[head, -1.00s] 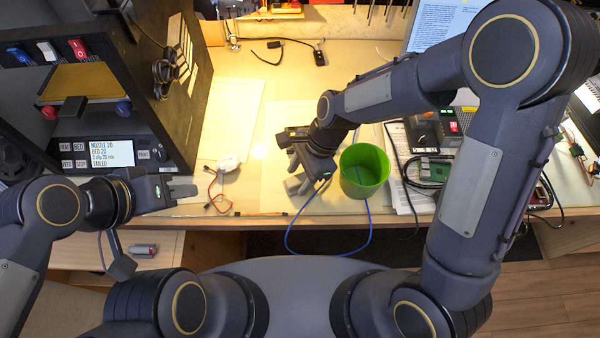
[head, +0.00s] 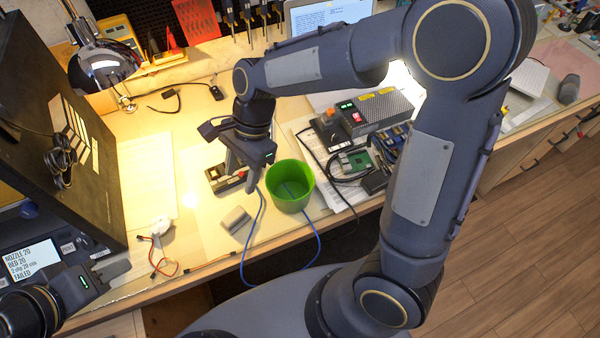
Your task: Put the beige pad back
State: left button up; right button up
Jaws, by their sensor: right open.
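A small grey-beige block (head: 235,219), which may be the beige pad, lies on the table left of the green bucket. I cannot tell its colour surely. My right gripper (head: 247,178) points down above the table, behind the block and apart from it in the picture. Its fingers are open, with nothing seen between them. My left gripper (head: 112,268) is at the lower left by the printer's screen, partly cut off by its own arm. I cannot tell if its fingers are apart.
The green bucket (head: 290,186) stands close right of my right gripper. A dark device (head: 224,178) lies beside the gripper, and a blue cable runs past the block. A power box (head: 375,112) and green circuit board (head: 358,158) are to the right. Table left of the block is mostly clear.

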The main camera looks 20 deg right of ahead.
jog(key=s+d+r+n+t, duration=0.3)
jog(key=s+d+n, duration=0.3)
jog(key=s+d, duration=0.1)
jog(key=s+d+r+n+t, duration=0.3)
jog(key=s+d+n+t, duration=0.1)
jog(key=d, duration=0.4)
jog(key=shift+s+d+r+n, duration=0.3)
jog(key=shift+s+n, duration=0.6)
jog(key=shift+s, duration=0.45)
